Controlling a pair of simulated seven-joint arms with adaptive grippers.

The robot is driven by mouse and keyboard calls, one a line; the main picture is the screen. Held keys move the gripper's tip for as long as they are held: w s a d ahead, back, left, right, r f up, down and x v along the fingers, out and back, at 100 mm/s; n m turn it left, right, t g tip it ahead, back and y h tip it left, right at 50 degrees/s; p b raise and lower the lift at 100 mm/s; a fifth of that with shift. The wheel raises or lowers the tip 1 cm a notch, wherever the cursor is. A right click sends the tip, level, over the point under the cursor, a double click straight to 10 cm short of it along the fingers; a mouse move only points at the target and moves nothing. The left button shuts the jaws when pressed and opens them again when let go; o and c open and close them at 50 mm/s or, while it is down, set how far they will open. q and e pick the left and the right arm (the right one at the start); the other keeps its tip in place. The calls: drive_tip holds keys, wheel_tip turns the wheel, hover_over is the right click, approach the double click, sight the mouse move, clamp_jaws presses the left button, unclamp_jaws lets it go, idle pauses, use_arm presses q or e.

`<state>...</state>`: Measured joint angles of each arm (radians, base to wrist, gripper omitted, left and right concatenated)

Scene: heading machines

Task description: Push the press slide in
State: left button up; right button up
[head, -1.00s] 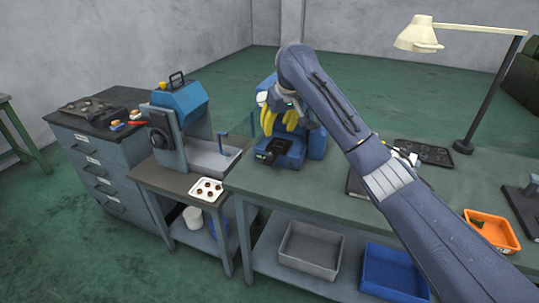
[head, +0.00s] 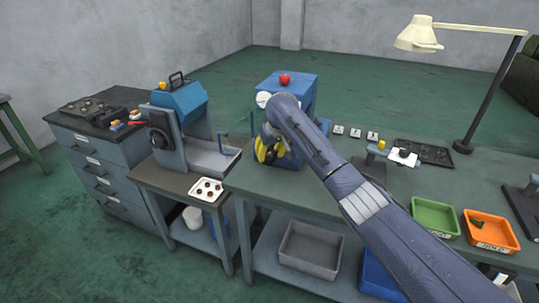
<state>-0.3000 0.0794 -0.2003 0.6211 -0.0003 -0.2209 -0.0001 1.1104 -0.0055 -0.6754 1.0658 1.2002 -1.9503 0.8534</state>
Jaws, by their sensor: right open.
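The press (head: 292,90) is a blue block-shaped machine with a red button (head: 285,79) on top and a round white dial on its front. It stands on the grey-green bench. My right gripper (head: 267,158), with yellow fingers, is low in front of the press opening. It is open, with no object seen between its fingers. My gripper and forearm cover the press slide, so I cannot tell how far out it stands or whether the fingers touch it. My left gripper is out of view.
A blue-topped machine (head: 180,100) stands left, with a white tray of dark parts (head: 206,190) before it. Green (head: 436,217) and orange (head: 490,231) bins and a lamp (head: 420,37) are on the right. My right arm crosses the bench.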

drive_tip(key=shift+w+a+f, duration=0.1)
drive_tip(key=shift+w+f, duration=0.05)
drive_tip(key=shift+f, duration=0.3)
drive_tip(key=shift+o, duration=0.2)
clamp_jaws()
idle(0.4)
